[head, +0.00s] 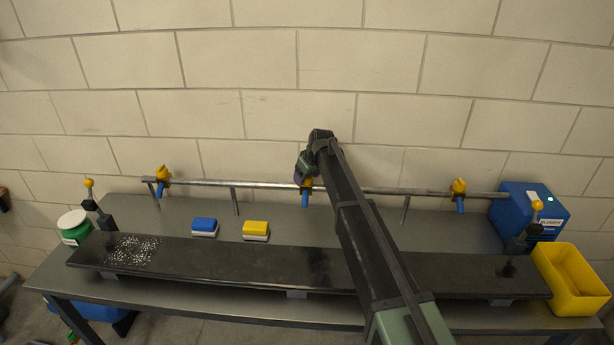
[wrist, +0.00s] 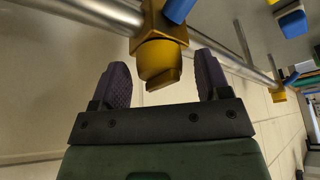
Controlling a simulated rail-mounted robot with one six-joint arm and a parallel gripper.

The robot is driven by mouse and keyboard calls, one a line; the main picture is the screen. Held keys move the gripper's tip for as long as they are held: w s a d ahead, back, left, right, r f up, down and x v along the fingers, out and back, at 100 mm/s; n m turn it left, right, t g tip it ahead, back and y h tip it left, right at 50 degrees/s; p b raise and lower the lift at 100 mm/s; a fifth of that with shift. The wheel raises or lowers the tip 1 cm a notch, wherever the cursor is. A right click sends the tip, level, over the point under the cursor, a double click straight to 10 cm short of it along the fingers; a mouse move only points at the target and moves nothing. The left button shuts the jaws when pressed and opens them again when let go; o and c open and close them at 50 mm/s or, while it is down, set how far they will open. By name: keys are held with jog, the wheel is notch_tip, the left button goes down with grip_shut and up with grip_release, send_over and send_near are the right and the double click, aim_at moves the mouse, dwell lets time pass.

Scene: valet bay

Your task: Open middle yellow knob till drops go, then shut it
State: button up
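The middle yellow knob (head: 308,184) is on the pipe behind the bench, mostly hidden by my gripper (head: 303,172) in the head view. A blue nozzle (head: 305,199) hangs below it. In the wrist view the knob (wrist: 160,62) sits between the two dark fingers of my gripper (wrist: 161,68), with a gap on both sides. The fingers are apart and hold nothing. White drops (head: 131,250) lie in a patch at the left end of the black panel (head: 220,257). The panel below the middle nozzle shows no clear drops.
Similar yellow valves stand at the left (head: 163,173) and right (head: 459,187) of the metal pipe (head: 400,190). A blue sponge (head: 204,226) and a yellow sponge (head: 256,229) lie behind the panel. A blue box (head: 515,211) and a yellow bin (head: 572,281) are at the right.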

jog(key=p+v, duration=1)
jog(key=shift+r, duration=0.35)
jog(key=shift+s+d, duration=0.1)
jog(key=shift+d, duration=0.05)
jog(key=s+d+f+m+g+h+b, duration=0.1)
jog(key=s+d+f+m+b, duration=0.2)
jog(key=s+d, duration=0.4)
jog(key=s+d+f+m+g+h+b, duration=0.1)
jog(key=s+d+f+m+b, duration=0.2)
jog(key=s, duration=1.7)
jog(key=s+d+f+m+g+h+b, duration=0.1)
jog(key=s+d+f+m+b, duration=0.2)
jog(key=s+d, duration=0.9)
notch_tip(320, 180, down, 5)
jog(key=s+b, duration=0.1)
jog(key=b, duration=0.2)
jog(key=shift+s+d+r, duration=0.15)
jog(key=shift+s+d, duration=0.05)
jog(key=shift+s, duration=0.05)
